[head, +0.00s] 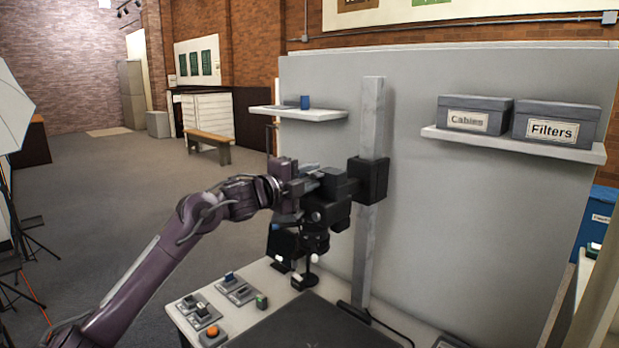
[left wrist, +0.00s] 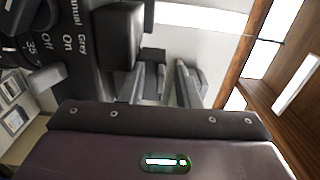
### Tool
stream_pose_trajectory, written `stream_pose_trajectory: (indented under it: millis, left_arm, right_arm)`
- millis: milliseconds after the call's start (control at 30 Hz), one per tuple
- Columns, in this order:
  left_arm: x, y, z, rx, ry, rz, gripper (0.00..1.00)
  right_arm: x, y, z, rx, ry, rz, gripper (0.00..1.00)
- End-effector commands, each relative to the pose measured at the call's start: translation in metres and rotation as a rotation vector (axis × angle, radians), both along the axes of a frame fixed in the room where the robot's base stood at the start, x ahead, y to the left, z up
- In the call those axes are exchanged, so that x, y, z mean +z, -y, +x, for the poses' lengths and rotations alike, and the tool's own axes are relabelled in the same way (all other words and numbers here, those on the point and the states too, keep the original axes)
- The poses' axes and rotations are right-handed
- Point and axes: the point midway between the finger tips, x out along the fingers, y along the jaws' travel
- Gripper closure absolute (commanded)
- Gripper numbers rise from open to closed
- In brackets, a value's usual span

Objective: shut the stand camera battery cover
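The stand camera (head: 325,205) is a black body with a lens pointing down, mounted on a pale upright column (head: 374,130). Its dark side shows at the left of the left wrist view (left wrist: 75,40), with dials and the words On, Off and Grey. My left gripper (head: 312,182) is at the camera's left side, close to it. Its grey fingers (left wrist: 170,85) appear near each other in the left wrist view, with nothing seen between them; how far they are open is unclear. I cannot make out the battery cover or its position. My right gripper is not in view.
Below are a table with a dark baseboard (head: 300,325), a control panel with an orange button (head: 212,331), and small switch blocks (head: 236,290). A grey panel stands behind, with a shelf holding the Cables box (head: 475,114) and Filters box (head: 556,123). Open floor lies left.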

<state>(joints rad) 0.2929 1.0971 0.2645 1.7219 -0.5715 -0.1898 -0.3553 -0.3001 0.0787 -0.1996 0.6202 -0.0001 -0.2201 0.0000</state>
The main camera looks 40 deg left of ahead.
Motion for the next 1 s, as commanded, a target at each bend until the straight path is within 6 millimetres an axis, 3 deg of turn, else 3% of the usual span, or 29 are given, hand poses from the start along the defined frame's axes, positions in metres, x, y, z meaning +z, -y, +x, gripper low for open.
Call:
stream_pose_trajectory:
  millis: [267,700,1000]
  left_arm:
    - [-0.003,-0.001,-0.007,0.0,-0.001,0.0,0.71]
    - [-0.003,-0.004,-0.061,-0.001,0.001,-0.002,0.71]
    - [-0.001,-0.006,-0.078,0.0,-0.001,0.0,0.71]
  right_arm:
    - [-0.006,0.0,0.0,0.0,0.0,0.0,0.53]
    - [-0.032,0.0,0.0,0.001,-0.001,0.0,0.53]
    - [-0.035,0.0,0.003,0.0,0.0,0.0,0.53]
